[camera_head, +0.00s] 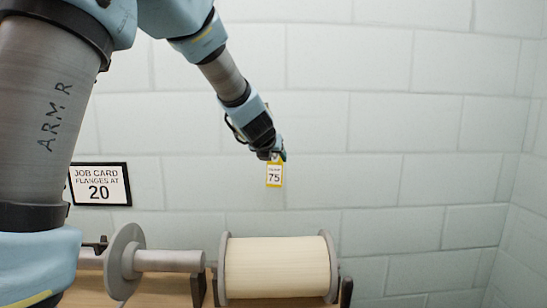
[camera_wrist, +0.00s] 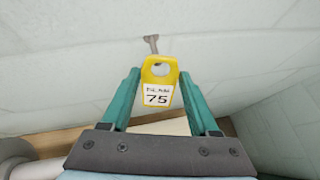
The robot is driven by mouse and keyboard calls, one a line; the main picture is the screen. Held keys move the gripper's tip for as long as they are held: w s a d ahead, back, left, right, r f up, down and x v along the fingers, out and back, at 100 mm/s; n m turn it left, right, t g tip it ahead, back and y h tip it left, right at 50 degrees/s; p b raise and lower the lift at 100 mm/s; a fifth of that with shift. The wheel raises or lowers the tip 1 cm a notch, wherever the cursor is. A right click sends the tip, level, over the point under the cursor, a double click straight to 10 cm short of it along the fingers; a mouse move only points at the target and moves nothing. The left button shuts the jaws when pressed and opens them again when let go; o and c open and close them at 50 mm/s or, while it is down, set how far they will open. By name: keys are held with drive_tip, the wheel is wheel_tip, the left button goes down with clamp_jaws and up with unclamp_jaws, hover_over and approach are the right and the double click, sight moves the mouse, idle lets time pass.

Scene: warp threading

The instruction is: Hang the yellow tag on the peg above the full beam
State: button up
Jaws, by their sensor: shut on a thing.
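The yellow tag (camera_head: 275,175) hangs upright below my gripper (camera_head: 276,155) in the head view, in front of the wall and above the full beam (camera_head: 278,270). In the wrist view, my gripper (camera_wrist: 160,80) has its green fingers shut on the yellow tag (camera_wrist: 158,79), with its hole at the top and a white label reading 75. A grey-brown peg (camera_wrist: 151,42) on the wall shows just past the tag's top edge. I cannot tell how far apart tag and peg are. The peg is not made out in the head view.
A bare beam with a grey flange (camera_head: 124,262) stands left of the full beam on the brown bench. A framed job card (camera_head: 99,184) reading "flanges at 20" is on the wall at left. The wall right of my gripper is clear.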

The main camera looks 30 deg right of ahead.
drive_tip(key=shift+w+d+f+p, duration=0.1)
drive_tip(key=shift+w+d+p, duration=0.15)
drive_tip(key=shift+w, duration=0.45)
drive_tip(key=shift+w+d+p, duration=0.15)
drive_tip(key=shift+w+d, duration=0.2)
drive_tip(key=shift+w, duration=0.3)
drive_tip(key=shift+w+d+f+b, duration=0.3)
drive_tip(key=shift+w+f+b, duration=0.35)
drive_tip(key=shift+b, duration=0.05)
drive_tip(key=o, duration=1.4)
drive_tip(key=shift+r, duration=0.1)
